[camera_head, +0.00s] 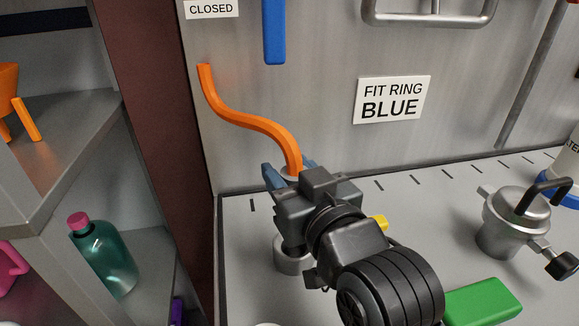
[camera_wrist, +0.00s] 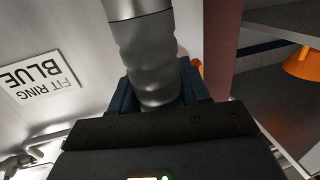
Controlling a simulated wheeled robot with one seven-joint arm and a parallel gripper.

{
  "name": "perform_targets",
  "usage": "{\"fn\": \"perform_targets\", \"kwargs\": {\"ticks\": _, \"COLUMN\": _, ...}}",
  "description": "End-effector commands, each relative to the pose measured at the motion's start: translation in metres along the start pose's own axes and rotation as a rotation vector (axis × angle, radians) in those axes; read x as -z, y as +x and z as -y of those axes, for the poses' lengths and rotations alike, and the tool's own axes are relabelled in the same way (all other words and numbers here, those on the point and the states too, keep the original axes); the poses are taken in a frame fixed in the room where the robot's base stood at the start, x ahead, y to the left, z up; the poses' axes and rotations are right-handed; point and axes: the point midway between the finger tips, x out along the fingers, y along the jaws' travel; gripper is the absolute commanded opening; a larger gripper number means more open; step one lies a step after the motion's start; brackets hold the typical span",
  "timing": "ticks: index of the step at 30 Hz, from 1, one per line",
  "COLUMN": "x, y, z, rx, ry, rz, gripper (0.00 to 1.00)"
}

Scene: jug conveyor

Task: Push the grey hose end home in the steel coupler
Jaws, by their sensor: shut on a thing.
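The orange hose (camera_head: 250,122) curves down from the back wall into my gripper (camera_head: 289,174). A pale collar shows at its lower end, between the blue fingers. In the wrist view, the grey hose end (camera_wrist: 148,58) is ribbed, and my gripper (camera_wrist: 160,92) is shut on it. A smooth steel cylinder, apparently the steel coupler (camera_wrist: 137,8), lines up with its far end at the top edge. In the head view, the coupler (camera_head: 290,263) stands on the worktop below my gripper, partly hidden. I cannot tell how deep the hose end sits in it.
A yellow piece (camera_head: 380,222) shows behind my wrist. A green block (camera_head: 482,302) and a steel pot with a black handle (camera_head: 512,222) stand to the right. The "FIT RING BLUE" sign (camera_head: 392,99) is on the back wall. Shelves with a teal bottle (camera_head: 105,258) are at left.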

Motion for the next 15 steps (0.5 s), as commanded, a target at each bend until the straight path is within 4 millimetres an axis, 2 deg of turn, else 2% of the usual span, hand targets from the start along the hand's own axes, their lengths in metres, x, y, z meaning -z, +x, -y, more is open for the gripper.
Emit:
{"fn": "perform_targets", "kwargs": {"ticks": 1, "x": -0.0065, "y": 0.0002, "z": 0.0000, "rx": 0.000, "ry": 0.000, "rz": 0.000, "gripper": 0.08}}
{"fn": "perform_targets", "kwargs": {"ticks": 5, "x": -0.0122, "y": 0.0005, "z": 0.0002, "rx": 0.000, "ry": 0.000, "rz": -0.001, "gripper": 0.08}}
{"fn": "perform_targets", "kwargs": {"ticks": 15, "x": -0.0129, "y": 0.0006, "z": 0.0002, "rx": 0.000, "ry": 0.000, "rz": -0.002, "gripper": 0.08}}
